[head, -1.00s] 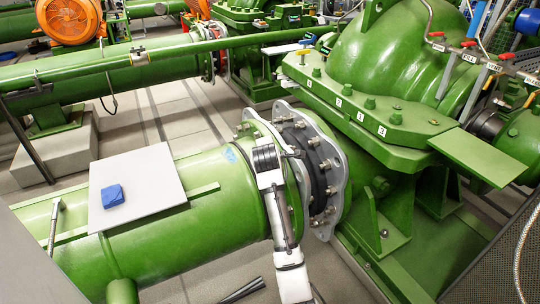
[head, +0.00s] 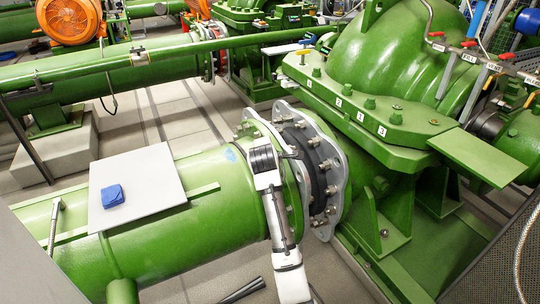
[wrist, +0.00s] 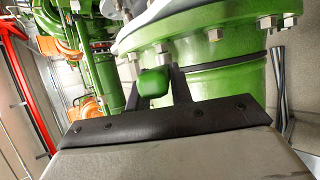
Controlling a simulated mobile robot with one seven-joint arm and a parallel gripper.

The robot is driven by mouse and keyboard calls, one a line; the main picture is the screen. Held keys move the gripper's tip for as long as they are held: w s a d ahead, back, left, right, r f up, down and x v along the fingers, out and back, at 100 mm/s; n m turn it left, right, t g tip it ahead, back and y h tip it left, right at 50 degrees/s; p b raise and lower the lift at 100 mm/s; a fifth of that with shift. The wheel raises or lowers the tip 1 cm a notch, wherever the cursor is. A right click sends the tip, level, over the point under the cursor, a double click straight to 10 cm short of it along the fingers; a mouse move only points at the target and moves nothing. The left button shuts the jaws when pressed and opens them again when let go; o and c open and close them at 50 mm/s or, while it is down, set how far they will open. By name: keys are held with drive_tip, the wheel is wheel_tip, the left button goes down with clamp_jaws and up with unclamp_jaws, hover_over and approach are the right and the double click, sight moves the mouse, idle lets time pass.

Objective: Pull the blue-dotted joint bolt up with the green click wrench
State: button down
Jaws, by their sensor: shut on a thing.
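My gripper (wrist: 156,76) is shut on a rounded green piece (wrist: 153,84), which looks like the end of the green click wrench. The rest of that tool is hidden behind the fingers. In the wrist view the held piece is in front of a green flange (wrist: 200,25) with several bolts (wrist: 215,35). In the head view my arm stands at the pipe joint, whose grey flange (head: 334,150) carries several bolts (head: 325,165). I cannot make out a blue dot on any bolt. The wrench's contact with a bolt cannot be told.
A grey plate (head: 150,165) with a blue cloth or sponge (head: 113,195) lies on the green pipe (head: 190,240). The pump casing (head: 370,120) with numbered labels rises at the right.

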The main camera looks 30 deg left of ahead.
drive_tip(key=shift+s+r, duration=0.1)
drive_tip(key=shift+s+a+p, duration=0.25)
drive_tip(key=shift+s+a, duration=0.15)
drive_tip(key=shift+s, duration=0.2)
drive_tip(key=shift+s+a+p, duration=0.2)
drive_tip(key=shift+s+a, duration=0.15)
drive_tip(key=shift+s, duration=0.25)
